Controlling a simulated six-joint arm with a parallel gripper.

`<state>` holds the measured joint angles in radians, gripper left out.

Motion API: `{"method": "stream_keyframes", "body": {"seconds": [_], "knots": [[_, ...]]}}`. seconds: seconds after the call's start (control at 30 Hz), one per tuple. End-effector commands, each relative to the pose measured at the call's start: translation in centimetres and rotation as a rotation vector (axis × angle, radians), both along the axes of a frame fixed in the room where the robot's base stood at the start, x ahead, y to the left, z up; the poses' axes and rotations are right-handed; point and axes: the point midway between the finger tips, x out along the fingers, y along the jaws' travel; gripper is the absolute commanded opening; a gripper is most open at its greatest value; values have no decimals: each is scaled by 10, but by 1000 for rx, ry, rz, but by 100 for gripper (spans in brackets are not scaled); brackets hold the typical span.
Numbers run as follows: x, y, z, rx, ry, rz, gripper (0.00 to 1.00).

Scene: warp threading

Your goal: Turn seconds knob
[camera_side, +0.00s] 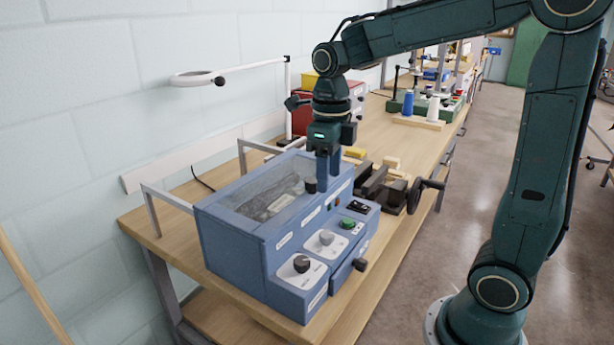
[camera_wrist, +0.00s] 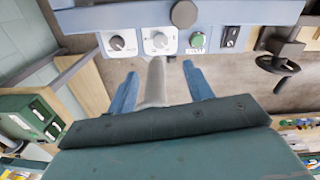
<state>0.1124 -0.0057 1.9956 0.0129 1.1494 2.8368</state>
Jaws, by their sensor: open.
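A blue machine box (camera_side: 235,230) with a clear lid stands on the bench. Its front panel holds a dark knob (camera_side: 302,264) on a white plate and a grey knob (camera_side: 327,237) on another. In the wrist view, the dark knob (camera_wrist: 117,43) is left and the grey knob (camera_wrist: 160,41) is right of it. The lettering is too small to tell which is the seconds knob. My gripper (camera_side: 328,184) points down over the box, apart from both panel knobs. In the wrist view, my gripper (camera_wrist: 160,70) has its blue fingers spread. A grey bar shows between them.
A dark lid knob (camera_side: 311,185) stands close beside my fingers. A dark vise (camera_side: 385,187) with a hand crank is to the right. A lamp arm (camera_side: 250,67) rises behind.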

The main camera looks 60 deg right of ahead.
Motion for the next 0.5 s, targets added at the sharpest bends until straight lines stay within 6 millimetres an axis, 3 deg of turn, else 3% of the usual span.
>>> {"method": "stream_keyframes", "body": {"seconds": [0.5], "knots": [[0,-2,-8,6,4,-39,51]]}}
